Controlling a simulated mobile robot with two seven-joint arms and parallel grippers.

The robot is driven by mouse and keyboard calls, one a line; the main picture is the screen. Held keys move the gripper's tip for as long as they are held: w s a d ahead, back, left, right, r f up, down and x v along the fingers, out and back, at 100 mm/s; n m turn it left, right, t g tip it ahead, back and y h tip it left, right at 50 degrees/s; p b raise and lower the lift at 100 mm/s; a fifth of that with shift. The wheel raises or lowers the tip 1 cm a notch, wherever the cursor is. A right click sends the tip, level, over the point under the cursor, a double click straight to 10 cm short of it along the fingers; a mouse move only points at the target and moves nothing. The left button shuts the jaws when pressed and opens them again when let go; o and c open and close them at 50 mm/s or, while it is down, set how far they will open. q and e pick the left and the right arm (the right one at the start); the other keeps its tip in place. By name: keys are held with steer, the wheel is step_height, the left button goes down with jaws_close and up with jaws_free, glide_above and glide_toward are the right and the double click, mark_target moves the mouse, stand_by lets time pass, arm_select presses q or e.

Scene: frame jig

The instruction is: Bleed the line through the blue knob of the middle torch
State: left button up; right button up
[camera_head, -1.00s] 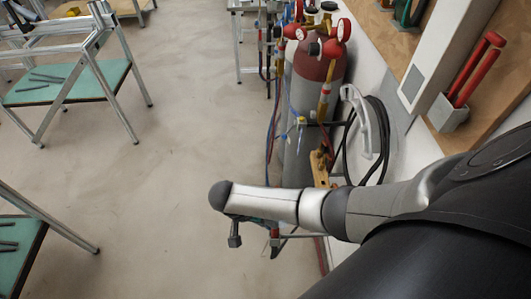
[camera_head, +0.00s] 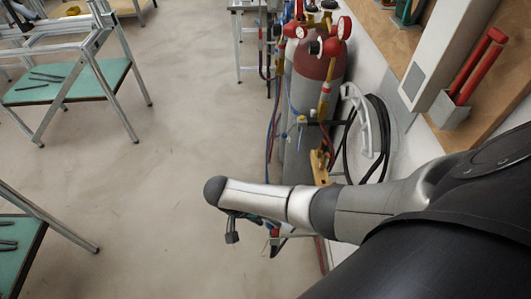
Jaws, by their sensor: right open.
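My right arm reaches in from the right and bends at a dark rounded joint. Below it hangs the small dark end of my right gripper (camera_head: 232,237), open and with nothing visible in it, over bare floor. It is in front of and below the gas cylinders, apart from them. The torches and the blue knob of the middle one cannot be made out; my arm covers the lower part of the cylinder stand. A small yellow and blue fitting (camera_head: 301,119) shows at the grey cylinder. My left gripper is not in view.
A red-topped grey cylinder (camera_head: 312,95) with red gauges stands by the wall, beside hoses. A black coiled cable (camera_head: 377,140) hangs on a white holder. Red-handled tools (camera_head: 476,68) are on the board. A green-shelved frame table (camera_head: 65,88) stands left; the middle floor is clear.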

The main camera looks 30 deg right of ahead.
steer(key=v, duration=1.5)
steer(key=shift+r, duration=0.1)
